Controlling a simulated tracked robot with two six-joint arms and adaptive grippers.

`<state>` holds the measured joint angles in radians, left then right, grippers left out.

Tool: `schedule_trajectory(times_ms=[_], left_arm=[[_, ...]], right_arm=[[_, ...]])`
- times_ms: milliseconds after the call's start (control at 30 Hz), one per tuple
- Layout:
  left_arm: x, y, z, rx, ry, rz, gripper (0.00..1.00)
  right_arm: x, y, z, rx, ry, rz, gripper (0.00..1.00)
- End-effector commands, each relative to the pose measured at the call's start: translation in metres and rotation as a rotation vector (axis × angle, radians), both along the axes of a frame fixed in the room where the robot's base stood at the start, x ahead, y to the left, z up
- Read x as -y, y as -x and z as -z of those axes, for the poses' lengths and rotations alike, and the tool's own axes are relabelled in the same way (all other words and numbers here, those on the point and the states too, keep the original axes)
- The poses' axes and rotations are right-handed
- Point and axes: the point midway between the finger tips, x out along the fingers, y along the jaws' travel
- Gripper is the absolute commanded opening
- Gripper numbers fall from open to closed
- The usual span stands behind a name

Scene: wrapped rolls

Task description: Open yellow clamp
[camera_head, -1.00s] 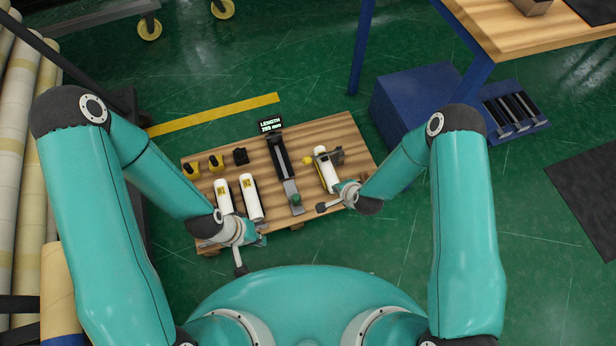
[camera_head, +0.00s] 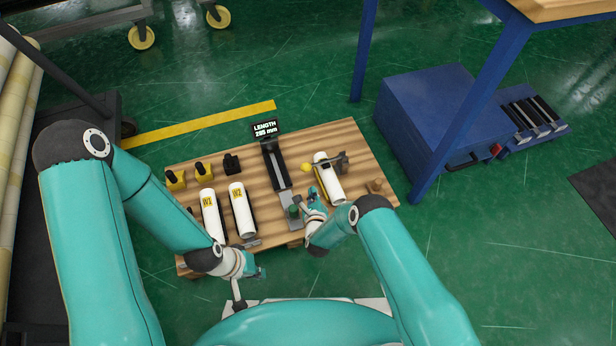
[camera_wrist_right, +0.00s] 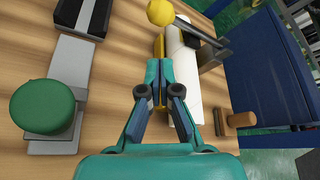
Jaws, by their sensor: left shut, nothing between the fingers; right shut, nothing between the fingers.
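The yellow clamp shows as a yellow ball knob (camera_head: 306,167) on a dark lever beside a white roll (camera_head: 328,178) at the right of the wooden board. In the right wrist view the knob (camera_wrist_right: 161,12) is at the top, with a yellow strip along the roll's left side. My right gripper (camera_head: 313,194) is shut and empty, just left of the roll's near part. In the right wrist view its fingertips (camera_wrist_right: 166,66) point towards the yellow strip, below the knob; I cannot tell whether they touch. My left gripper (camera_head: 261,272) is shut and empty, off the board's near edge.
Two white rolls marked W2 (camera_head: 241,210) lie on the board's left half. A dark rail with a green knob (camera_head: 293,211) and a length display (camera_head: 265,129) stands in the middle. A wooden peg (camera_wrist_right: 241,119) is right of the clamp. A blue cabinet (camera_head: 430,110) stands further right.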

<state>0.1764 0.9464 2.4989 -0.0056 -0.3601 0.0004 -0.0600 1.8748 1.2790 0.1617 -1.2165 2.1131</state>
Motion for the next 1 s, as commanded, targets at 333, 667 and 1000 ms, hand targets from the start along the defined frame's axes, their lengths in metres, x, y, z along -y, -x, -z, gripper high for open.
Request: schedule_trajectory(times_ms=[333, 667, 1000], left_arm=[[0.000, 0.000, 0.021, 0.000, 0.000, 0.000, 0.00], [0.000, 0.000, 0.056, 0.000, 0.000, 0.000, 0.00], [0.000, 0.000, 0.063, 0.000, 0.000, 0.000, 0.00]], right_arm=[[-0.001, -0.029, 0.015, 0.003, 0.002, 0.000, 0.00], [-0.004, -0.078, 0.036, 0.002, 0.002, -0.001, 0.00], [-0.005, -0.093, 0.037, -0.002, 0.002, -0.003, 0.00]])
